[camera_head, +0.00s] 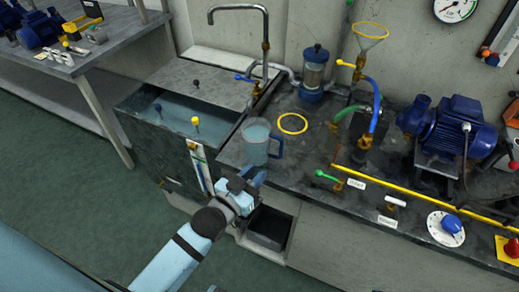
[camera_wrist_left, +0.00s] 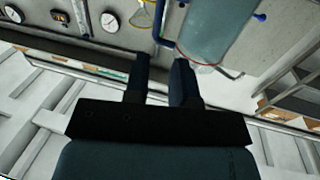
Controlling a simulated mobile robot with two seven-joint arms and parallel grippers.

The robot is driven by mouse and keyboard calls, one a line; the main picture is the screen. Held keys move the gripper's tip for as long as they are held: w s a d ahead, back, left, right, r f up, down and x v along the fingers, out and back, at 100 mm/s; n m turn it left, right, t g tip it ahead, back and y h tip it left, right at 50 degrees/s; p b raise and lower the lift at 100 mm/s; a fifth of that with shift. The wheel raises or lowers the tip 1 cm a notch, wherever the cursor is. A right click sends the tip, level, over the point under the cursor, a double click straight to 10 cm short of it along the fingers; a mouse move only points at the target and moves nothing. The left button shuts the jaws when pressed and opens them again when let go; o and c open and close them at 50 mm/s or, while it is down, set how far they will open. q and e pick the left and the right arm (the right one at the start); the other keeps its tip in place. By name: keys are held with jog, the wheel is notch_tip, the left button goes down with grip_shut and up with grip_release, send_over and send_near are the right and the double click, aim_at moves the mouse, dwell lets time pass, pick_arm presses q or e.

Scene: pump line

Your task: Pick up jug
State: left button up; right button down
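In the left wrist view a large bluish cylinder, apparently the jug (camera_wrist_left: 214,30), fills the upper right, beyond the fingertips. My left gripper (camera_head: 254,176) is just in front of and below the jug in the head view. Its two dark fingers (camera_wrist_left: 162,72) are apart with an empty gap between them. Whether they touch the handle cannot be told. My right gripper is not in view.
A sink basin (camera_head: 178,112) with a tall tap (camera_head: 264,45) lies left of the jug. A yellow ring (camera_head: 293,123) and a clear filter vessel (camera_head: 314,72) are behind it. Hoses, a green-handled valve (camera_head: 327,175) and a blue pump motor (camera_head: 450,126) occupy the right.

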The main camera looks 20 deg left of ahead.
aim_at(263, 145)
pick_arm(q)
jog(key=x, duration=0.5)
jog(key=shift+w, duration=0.1)
jog(key=shift+r+x, duration=0.15)
jog(key=shift+x, duration=1.25)
jog(key=shift+r+x, duration=0.15)
jog(key=shift+x, duration=1.2)
jog(key=shift+d, duration=0.2)
jog(key=shift+c, duration=0.2)
grip_shut()
